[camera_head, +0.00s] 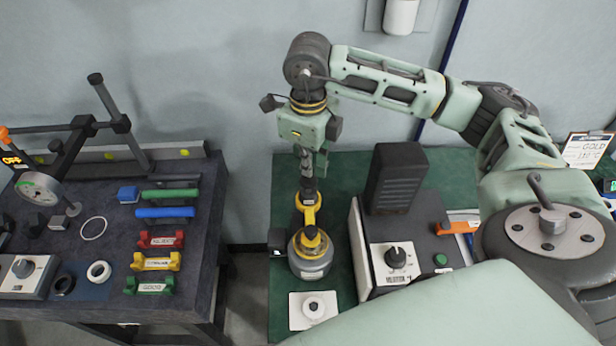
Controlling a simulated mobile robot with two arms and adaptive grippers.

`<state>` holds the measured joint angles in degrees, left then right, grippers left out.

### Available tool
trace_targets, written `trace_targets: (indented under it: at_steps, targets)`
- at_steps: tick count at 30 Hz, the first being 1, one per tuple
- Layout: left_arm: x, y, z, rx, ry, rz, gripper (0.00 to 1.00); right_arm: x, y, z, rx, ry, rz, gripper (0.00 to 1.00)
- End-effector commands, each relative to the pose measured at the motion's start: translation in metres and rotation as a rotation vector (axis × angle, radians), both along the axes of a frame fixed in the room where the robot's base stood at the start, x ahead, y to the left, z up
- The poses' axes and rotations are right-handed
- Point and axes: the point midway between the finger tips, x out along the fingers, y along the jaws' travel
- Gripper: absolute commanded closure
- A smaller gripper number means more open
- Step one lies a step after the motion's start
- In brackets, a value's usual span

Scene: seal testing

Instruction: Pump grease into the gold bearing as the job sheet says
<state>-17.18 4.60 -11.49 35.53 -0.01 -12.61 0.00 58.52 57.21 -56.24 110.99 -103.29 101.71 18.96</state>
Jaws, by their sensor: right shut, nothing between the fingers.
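My right gripper (308,190) points straight down over the green mat, shut and empty. Its fingertips are at the top of the yellow lever of a grease pump (311,262), which has a grey and yellow round body. I cannot tell whether they touch the lever. A white plate (299,317) in front of the pump carries a small grey ring-shaped part with a dark centre; no gold colour shows on it. My left gripper is out of view.
A grey box with a dial (396,257) and a black tower (396,178) stand right of the pump. An orange-handled tool (457,227) lies beyond. The dark left bench (205,245) holds coloured holders, rings and a gauge stand. A floor gap separates the benches.

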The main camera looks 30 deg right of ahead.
Motion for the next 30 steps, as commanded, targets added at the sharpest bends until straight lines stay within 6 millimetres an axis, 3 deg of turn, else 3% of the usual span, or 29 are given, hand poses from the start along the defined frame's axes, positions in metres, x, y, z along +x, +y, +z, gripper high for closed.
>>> trace_targets:
  at_steps: [30]
  targets:
    - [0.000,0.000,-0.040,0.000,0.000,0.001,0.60,0.000,0.000,-0.042,0.000,0.001,0.000,1.00]
